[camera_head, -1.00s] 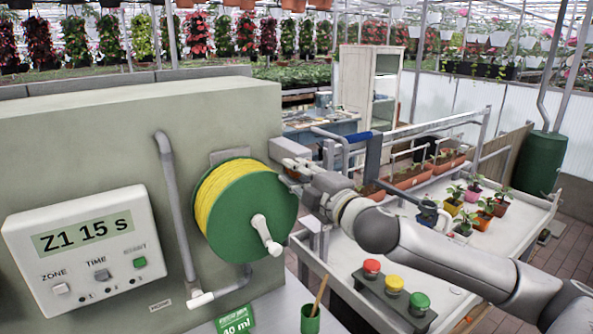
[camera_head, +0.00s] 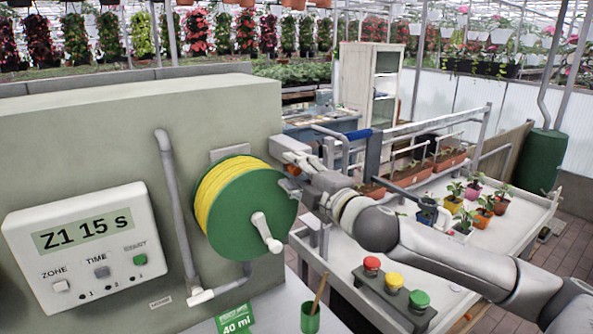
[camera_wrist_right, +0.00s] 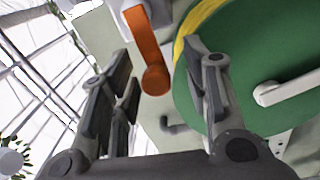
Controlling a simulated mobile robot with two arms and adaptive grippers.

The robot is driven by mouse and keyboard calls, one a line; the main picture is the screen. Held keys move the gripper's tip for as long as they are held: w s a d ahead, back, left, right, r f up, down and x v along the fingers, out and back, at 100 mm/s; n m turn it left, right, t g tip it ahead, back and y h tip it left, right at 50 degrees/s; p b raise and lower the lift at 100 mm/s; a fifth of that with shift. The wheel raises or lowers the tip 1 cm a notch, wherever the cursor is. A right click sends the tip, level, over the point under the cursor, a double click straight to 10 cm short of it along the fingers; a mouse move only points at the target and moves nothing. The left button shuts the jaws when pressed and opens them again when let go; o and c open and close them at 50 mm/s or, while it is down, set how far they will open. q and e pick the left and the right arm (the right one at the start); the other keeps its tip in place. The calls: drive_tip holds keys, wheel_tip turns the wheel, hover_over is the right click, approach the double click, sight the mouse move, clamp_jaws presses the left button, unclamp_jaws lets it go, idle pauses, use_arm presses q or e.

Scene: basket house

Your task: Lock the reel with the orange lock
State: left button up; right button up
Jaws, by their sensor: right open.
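The reel (camera_head: 240,215) is a green drum wound with yellow hose and has a white crank handle, mounted on the grey-green wall unit. In the right wrist view the reel (camera_wrist_right: 240,65) fills the right side. The orange lock (camera_wrist_right: 151,55) is a lever with a rounded end, beside the reel's yellow edge. It lies beyond and between my open fingers, apart from them as far as I can tell. In the head view my right gripper mostly hides it. My right gripper (camera_head: 288,166) is open and empty at the reel's right edge; its fingers also show in the wrist view (camera_wrist_right: 160,85).
A control box (camera_head: 85,245) reading "Z1 15 s" and a grey pipe (camera_head: 175,215) are left of the reel. Red, yellow and green buttons (camera_head: 393,283) stand on a bracket below my right arm. A white bench (camera_head: 500,235) with potted plants lies to the right.

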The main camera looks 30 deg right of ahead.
drive_tip(key=shift+r, duration=5)
drive_tip(key=shift+f, duration=0.15)
